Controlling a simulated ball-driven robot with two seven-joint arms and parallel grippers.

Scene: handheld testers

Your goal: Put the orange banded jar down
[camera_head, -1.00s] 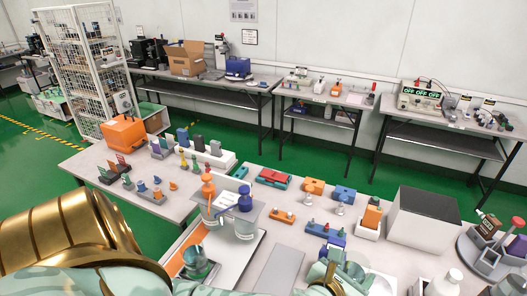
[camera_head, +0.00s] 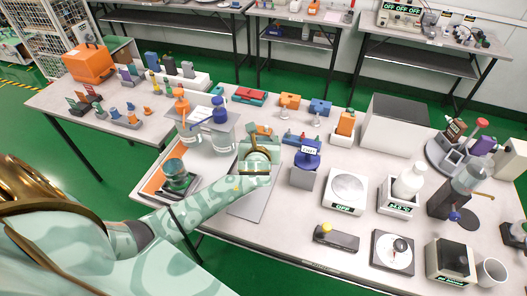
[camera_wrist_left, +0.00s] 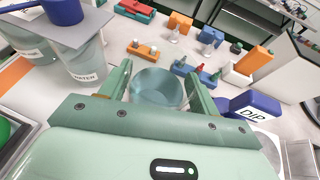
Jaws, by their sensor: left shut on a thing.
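My left gripper (camera_head: 259,150) reaches in over the middle of the table. In the left wrist view the gripper (camera_wrist_left: 158,74) has its fingers on either side of a clear, greenish round jar (camera_wrist_left: 158,90) and is shut on it. No orange band shows clearly on the jar, and its base is hidden behind the gripper body. I cannot tell whether the jar touches the table (camera_head: 285,222). My right gripper is not in view.
Left of the gripper, a rack holds orange (camera_head: 181,110) and blue (camera_head: 220,112) topped items above labelled beakers. A dark green jar (camera_head: 177,178) stands in the tray below. Close right is a blue DIP-labelled tester (camera_head: 307,158); a scale (camera_head: 346,190) lies beyond.

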